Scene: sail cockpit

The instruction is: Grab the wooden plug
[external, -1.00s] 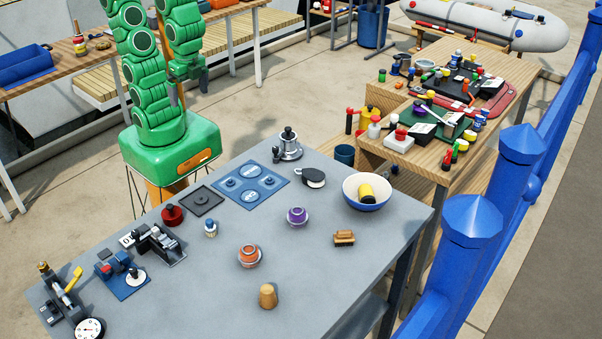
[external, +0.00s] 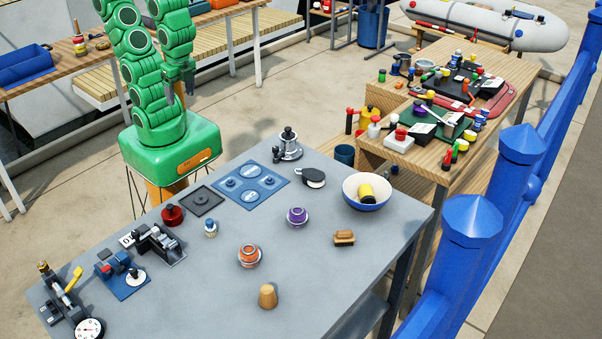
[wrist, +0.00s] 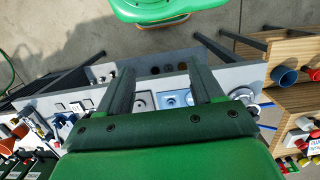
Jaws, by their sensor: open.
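The wooden plug (external: 267,296) is a small tan tapered piece. It stands upright on the near part of the grey table (external: 330,278) in the external view, with bare tabletop around it. I cannot make it out for sure in the wrist view. My gripper (external: 178,92) hangs high beside my green arm, behind the far edge of the table and well away from the plug. In the wrist view its two dark fingers (wrist: 161,78) are spread apart with nothing between them.
An orange ringed piece (external: 249,255), a purple one (external: 297,216) and a small brown block (external: 344,238) stand near the plug. A white-and-blue bowl (external: 378,203) holds a yellow item. Winch-like fittings (external: 160,243) crowd the left side. Blue railing posts (external: 470,240) border the right.

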